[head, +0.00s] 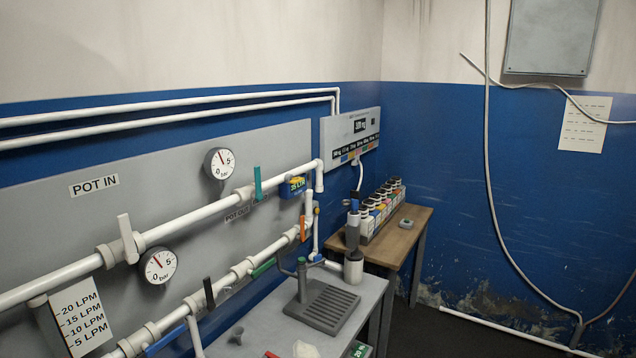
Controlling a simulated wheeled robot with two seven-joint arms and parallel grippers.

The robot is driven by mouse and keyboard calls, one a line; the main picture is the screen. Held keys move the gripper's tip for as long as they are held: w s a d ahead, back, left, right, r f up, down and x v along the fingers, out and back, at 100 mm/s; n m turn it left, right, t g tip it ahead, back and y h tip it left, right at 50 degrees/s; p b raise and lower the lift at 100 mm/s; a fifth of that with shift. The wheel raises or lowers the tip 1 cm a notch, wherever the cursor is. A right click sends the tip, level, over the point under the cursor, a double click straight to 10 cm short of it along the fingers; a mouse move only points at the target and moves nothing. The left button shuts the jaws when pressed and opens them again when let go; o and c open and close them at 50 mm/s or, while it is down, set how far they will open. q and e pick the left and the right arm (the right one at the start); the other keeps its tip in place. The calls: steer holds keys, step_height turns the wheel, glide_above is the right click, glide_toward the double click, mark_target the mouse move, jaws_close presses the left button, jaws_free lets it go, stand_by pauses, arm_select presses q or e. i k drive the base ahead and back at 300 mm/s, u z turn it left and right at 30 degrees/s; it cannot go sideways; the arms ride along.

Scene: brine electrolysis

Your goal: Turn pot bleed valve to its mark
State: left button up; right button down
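Several lever valves sit on white pipes along the grey wall panel (40,205). The upper pipe has a white lever (128,238) standing up and a teal lever (257,183) standing up. The lower pipe has a black lever (209,293), a green lever (263,267) lying along the pipe, a blue lever (165,342) and a short orange lever (303,228). No readable label names the pot bleed valve, so I cannot tell which lever it is. No mark for it can be made out. Neither gripper shows.
Two gauges (219,163) (159,266) and a flow scale card (80,319) are near the pipes. A grey bench (352,306) holds a slotted stand (322,305). A wooden table (403,240) behind carries several bottles (377,209). Dark floor at right is largely clear.

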mark_target(295, 180)
steer(key=z, duration=1.6)
steer(key=i, duration=1.6)
steer(key=u, duration=2.85)
